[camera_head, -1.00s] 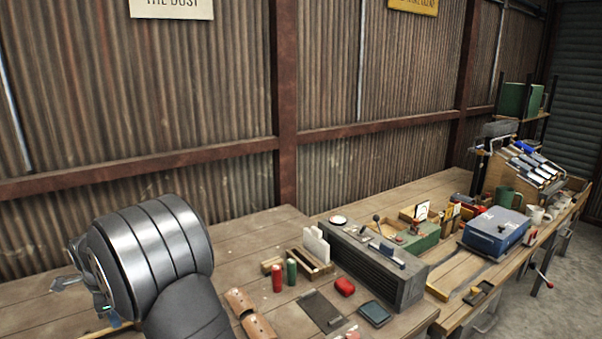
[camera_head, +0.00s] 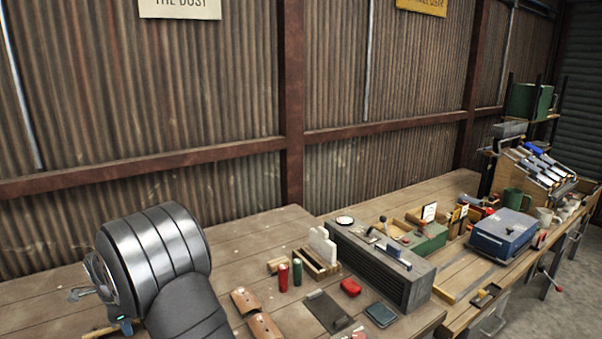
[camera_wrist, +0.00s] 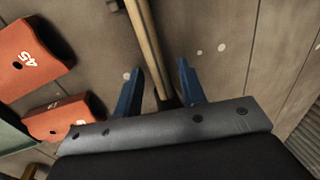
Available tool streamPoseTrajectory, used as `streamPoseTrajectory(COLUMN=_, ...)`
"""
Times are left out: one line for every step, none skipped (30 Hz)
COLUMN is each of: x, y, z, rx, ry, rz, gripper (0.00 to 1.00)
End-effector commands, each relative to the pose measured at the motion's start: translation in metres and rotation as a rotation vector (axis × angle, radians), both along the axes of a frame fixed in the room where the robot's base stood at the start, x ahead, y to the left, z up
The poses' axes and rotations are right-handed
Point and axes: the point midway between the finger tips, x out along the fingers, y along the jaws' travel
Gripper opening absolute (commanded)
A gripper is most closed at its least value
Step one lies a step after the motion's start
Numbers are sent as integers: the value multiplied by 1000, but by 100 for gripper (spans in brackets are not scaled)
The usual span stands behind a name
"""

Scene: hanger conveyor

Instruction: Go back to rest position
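My gripper (camera_wrist: 160,68) shows in the wrist view with its two blue fingers apart. A pale wooden bar (camera_wrist: 147,35) runs between and beyond the fingers. Gaps show on both sides of it, and I see no finger pressing on it. In the head view my grey arm stands at the lower left, and its bulk hides most of the gripper. A bit of wood (camera_head: 98,331) shows beneath the arm there. I cannot tell if it is the same bar.
In the wrist view, orange tags (camera_wrist: 30,60) lie at the left. In the head view, red and green cylinders (camera_head: 283,278), a dark grey box (camera_head: 390,271) and a blue case (camera_head: 502,233) stand on the benches. The wooden top (camera_head: 235,235) behind the arm is mostly clear.

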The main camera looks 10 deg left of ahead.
Motion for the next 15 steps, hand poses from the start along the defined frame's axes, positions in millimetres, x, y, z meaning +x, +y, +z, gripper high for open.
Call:
streamPoseTrajectory(x=0, y=1, z=13, rx=5, ry=-2, rz=0, gripper=37)
streamPoseTrajectory(x=0, y=1, z=21, rx=6, ry=-3, rz=0, gripper=37)
streamPoseTrajectory(x=0, y=1, z=28, rx=4, ry=-1, rz=0, gripper=37)
streamPoseTrajectory(x=0, y=1, z=35, rx=4, ry=-1, rz=0, gripper=37)
streamPoseTrajectory(x=0, y=0, z=41, rx=4, ry=-1, rz=0, gripper=37)
streamPoseTrajectory(x=0, y=1, z=49, rx=4, ry=0, rz=1, gripper=37)
streamPoseTrajectory(x=3, y=-6, z=51, rx=1, ry=1, rz=-3, gripper=37)
streamPoseTrajectory(x=6, y=-12, z=53, rx=1, ry=1, rz=-4, gripper=37)
streamPoseTrajectory(x=9, y=-18, z=58, rx=1, ry=1, rz=-3, gripper=37)
streamPoseTrajectory(x=12, y=-23, z=61, rx=1, ry=1, rz=-3, gripper=37)
streamPoseTrajectory(x=14, y=-27, z=64, rx=1, ry=1, rz=-4, gripper=37)
streamPoseTrajectory(x=17, y=-33, z=68, rx=2, ry=0, rz=-3, gripper=37)
streamPoseTrajectory(x=20, y=-38, z=71, rx=1, ry=1, rz=-3, gripper=37)
streamPoseTrajectory(x=22, y=-43, z=74, rx=1, ry=1, rz=-3, gripper=37)
streamPoseTrajectory(x=25, y=-49, z=78, rx=2, ry=0, rz=-3, gripper=37)
